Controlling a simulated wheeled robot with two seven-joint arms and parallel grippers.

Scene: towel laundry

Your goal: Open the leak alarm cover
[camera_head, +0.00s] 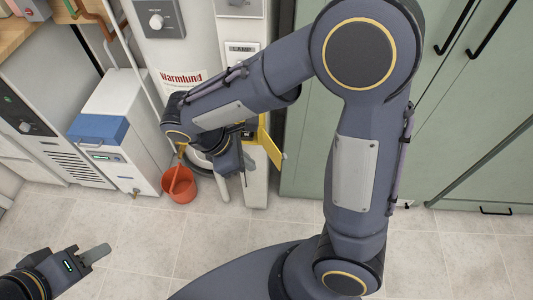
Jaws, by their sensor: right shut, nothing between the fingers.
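The leak alarm appears to be the yellow unit on a narrow white post (257,185), mostly hidden behind my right arm. Its yellow cover (270,147) sticks out to the right of the post at an angle and looks swung open. My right gripper (243,178) is beside the post, just left of the cover and below it. It is shut and empty, and partly hidden by its own wrist. My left gripper (96,254) is low at the left over the floor, far from the alarm. Its jaw opening does not show clearly.
An orange bucket (180,186) stands on the tiles left of the post. A white unit with a blue top (99,130) is further left. A white tank labelled Warmlund (183,77) is behind. Green cabinets (460,120) fill the right. The floor in front (150,225) is clear.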

